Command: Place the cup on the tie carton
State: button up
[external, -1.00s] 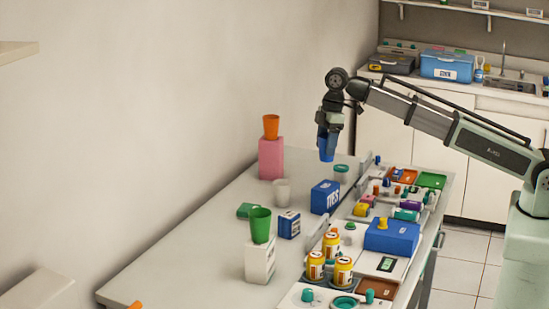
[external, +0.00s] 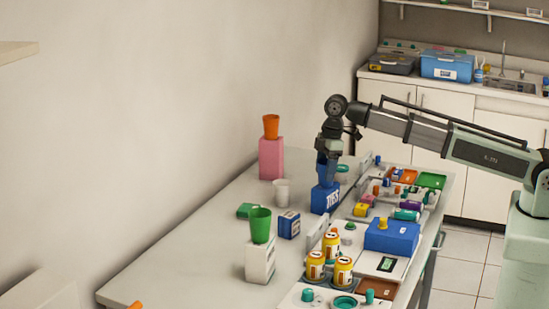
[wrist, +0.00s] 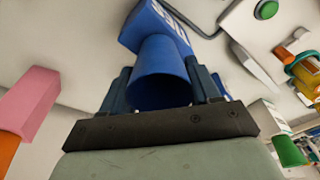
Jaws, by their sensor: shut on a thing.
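The tie carton (external: 325,201) is a blue box with white lettering, standing on the table. A blue cup (external: 327,174) is upright just above or on its top; I cannot tell whether they touch. My gripper (external: 328,160) points down and is shut on the cup. In the wrist view the cup (wrist: 163,72) sits between the two fingers, its open rim toward the camera, and the carton (wrist: 155,24) shows directly beyond its base. The cup hides part of the carton's top.
An orange cup (external: 271,126) stands on a pink block (external: 271,158), and a green cup (external: 260,224) on a white block (external: 260,262). A pale cup (external: 281,192) and a small blue-white box (external: 289,224) stand nearby. Trays with a blue case (external: 391,238) fill the right side.

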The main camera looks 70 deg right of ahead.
jog(key=shift+f, duration=0.15)
jog(key=o, duration=1)
jog(key=r, duration=0.4)
jog(key=s+r, duration=0.1)
jog(key=r, duration=0.3)
jog(key=d+r, duration=0.1)
jog(key=r, duration=0.3)
jog(key=shift+s+d+r, duration=0.1)
jog(key=shift+s, duration=0.05)
